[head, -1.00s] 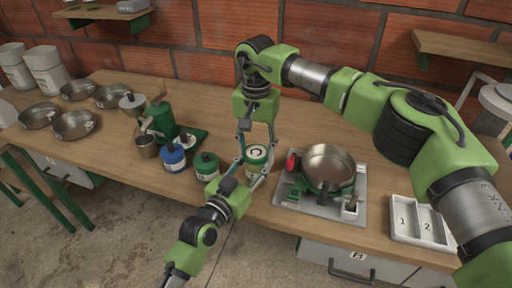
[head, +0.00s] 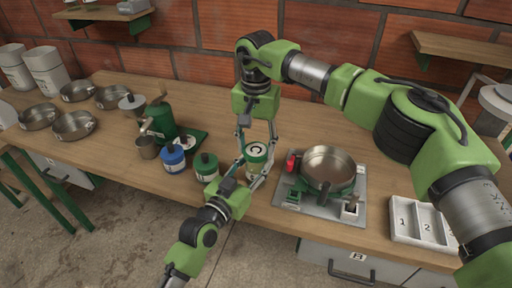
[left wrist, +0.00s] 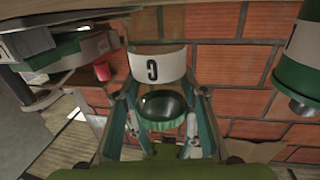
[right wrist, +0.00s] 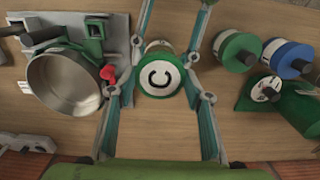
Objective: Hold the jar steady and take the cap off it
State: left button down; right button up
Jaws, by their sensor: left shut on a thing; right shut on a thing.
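The jar (left wrist: 157,65) has a white band marked C and stands near the table's front edge; the left wrist view shows it upside down. My left gripper (head: 252,178) reaches in from the front left and is shut on the jar's body. My right gripper (head: 257,145) points down from above and is shut on the cap's sides. The cap is above the jar body; I cannot tell whether they still touch.
A green-lidded jar (head: 206,167) and a blue-lidded jar (head: 173,158) stand close on the left, before a green pulper (head: 160,120). A steel pan (head: 328,168) on a grey plate is close on the right. A numbered white tray (head: 415,222) lies farther right.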

aim_at(256, 150)
pick_arm(q)
jog(key=shift+f, duration=0.1)
pick_arm(e)
jog(key=shift+r, duration=0.55)
jog(key=shift+r, duration=2)
pick_arm(q)
jog(key=c, duration=1.2)
grip_release()
